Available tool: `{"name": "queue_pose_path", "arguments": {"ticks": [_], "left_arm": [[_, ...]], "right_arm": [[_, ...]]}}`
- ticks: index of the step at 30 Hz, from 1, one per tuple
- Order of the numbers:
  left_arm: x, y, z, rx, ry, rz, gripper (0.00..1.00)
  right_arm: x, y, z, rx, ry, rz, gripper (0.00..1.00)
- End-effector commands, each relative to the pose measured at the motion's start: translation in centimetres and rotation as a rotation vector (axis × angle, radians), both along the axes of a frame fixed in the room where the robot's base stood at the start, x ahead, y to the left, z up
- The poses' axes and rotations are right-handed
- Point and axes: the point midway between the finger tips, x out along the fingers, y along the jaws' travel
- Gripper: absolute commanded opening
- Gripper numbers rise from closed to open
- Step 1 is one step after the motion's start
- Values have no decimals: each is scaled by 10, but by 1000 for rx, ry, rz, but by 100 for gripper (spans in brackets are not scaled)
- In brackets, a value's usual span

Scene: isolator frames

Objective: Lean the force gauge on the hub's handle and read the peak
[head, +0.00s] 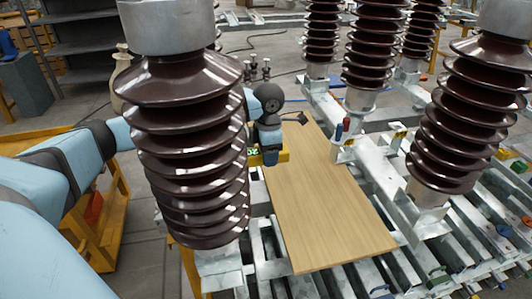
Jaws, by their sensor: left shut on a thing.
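My left arm comes in from the left and passes behind the large brown ribbed insulator (190,130). My left gripper (269,147) is beyond that insulator, over the far left edge of a wooden board. It is shut on a small yellow device with a green patch, which looks like the force gauge (283,156). The fingers are small and partly hidden by the insulator. Upright grips, one blue and one red (339,132), stand on a pale post right of the board; I cannot tell whether either is the hub's handle. My right gripper is not in view.
The bare wooden board (325,205) lies across the galvanised frame. More brown insulators (468,110) stand at the right and back. An orange cart (110,225) is at the left. A small black item (303,118) lies at the board's far end.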

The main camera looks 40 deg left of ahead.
Motion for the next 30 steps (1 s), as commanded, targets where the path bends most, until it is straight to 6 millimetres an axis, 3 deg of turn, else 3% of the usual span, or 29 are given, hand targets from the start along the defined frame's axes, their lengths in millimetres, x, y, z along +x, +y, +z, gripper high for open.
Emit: {"name": "queue_pose_path", "arguments": {"ticks": [19, 30], "left_arm": [[25, -21, 1, -1, -3, -1, 4], [28, -24, 1, -1, -2, 0, 4]], "right_arm": [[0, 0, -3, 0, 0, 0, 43], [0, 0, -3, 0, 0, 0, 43]]}}
